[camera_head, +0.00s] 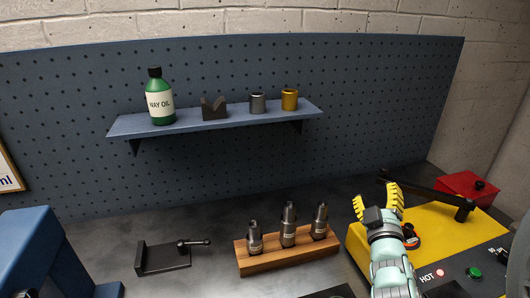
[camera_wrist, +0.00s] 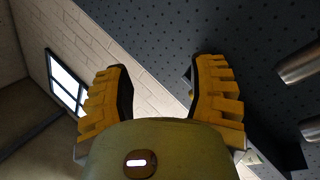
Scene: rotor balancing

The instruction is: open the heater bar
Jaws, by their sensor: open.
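The yellow heater (camera_head: 435,228) stands at the right of the bench in the head view, with a HOT label, a red light and a green button on its dark front. The dark heater bar (camera_head: 430,189) runs across above its back, from behind my gripper to a black post at the right. My gripper (camera_head: 376,197) is open, its yellow fingers spread and pointing up near the bar's left end. The head view does not show clearly whether they touch. In the wrist view the fingers (camera_wrist: 163,75) are apart with nothing between them; the bar is not seen there.
A wooden block (camera_head: 288,257) with several metal holders stands left of the heater. A red box (camera_head: 468,187) sits behind it. A shelf (camera_head: 215,119) on the pegboard holds a green bottle (camera_head: 159,98) and small parts. A dark fixture (camera_head: 163,257) lies farther left.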

